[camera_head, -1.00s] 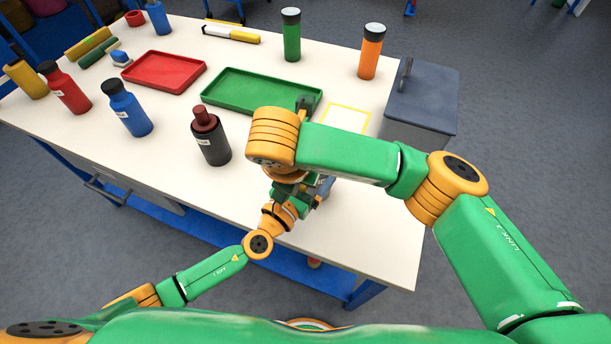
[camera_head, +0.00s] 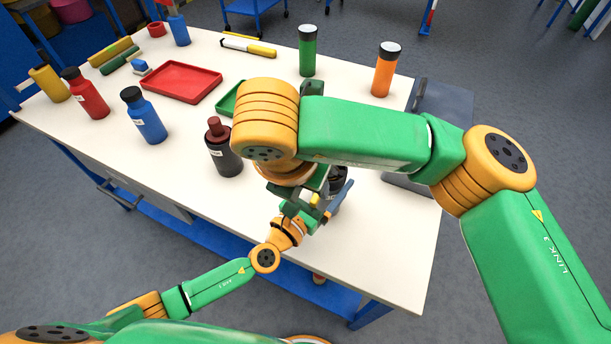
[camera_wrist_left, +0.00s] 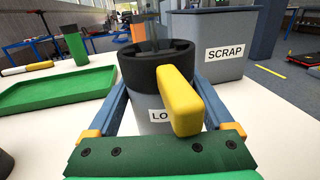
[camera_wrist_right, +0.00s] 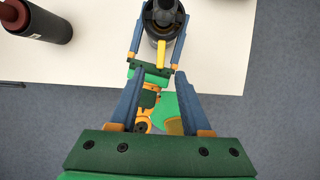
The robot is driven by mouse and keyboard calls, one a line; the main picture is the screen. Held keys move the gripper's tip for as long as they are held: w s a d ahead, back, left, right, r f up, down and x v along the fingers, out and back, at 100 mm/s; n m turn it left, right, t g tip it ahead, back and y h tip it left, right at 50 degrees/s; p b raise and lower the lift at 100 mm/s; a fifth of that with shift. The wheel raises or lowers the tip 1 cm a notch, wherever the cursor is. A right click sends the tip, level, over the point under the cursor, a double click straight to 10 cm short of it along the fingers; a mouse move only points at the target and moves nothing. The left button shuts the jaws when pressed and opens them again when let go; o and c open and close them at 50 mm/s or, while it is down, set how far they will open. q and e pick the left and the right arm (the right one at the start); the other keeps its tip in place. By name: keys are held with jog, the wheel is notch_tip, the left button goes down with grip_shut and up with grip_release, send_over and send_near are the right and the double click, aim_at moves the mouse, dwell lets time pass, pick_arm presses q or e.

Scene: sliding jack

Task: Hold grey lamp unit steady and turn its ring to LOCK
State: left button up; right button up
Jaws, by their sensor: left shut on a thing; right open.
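The grey lamp unit (camera_wrist_left: 155,118) stands upright on the table in the left wrist view, with a black ring (camera_wrist_left: 150,62) on top. A yellow lever (camera_wrist_left: 180,100) on the ring covers part of a label reading "LO". My left gripper (camera_wrist_left: 160,92) is shut on the unit's body, one blue finger on each side. In the right wrist view, the ring (camera_wrist_right: 163,18) and yellow lever (camera_wrist_right: 166,55) show from above at the top. My right gripper (camera_wrist_right: 159,76) is open and empty, apart from the unit. In the head view my right arm hides most of the unit.
A dark bottle with a red-brown cap (camera_head: 222,150) stands left of my right arm. A green tray (camera_head: 228,98), a red tray (camera_head: 172,82) and several bottles lie beyond. The grey SCRAP bin (camera_wrist_left: 228,48) stands behind the unit. Bare table lies at the front right.

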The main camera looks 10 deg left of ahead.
jog(key=v, duration=0.4)
jog(key=shift+s+r, duration=0.2)
jog(key=shift+r, duration=0.1)
pick_arm(q)
jog(key=o, duration=1.4)
jog(key=shift+s, duration=0.1)
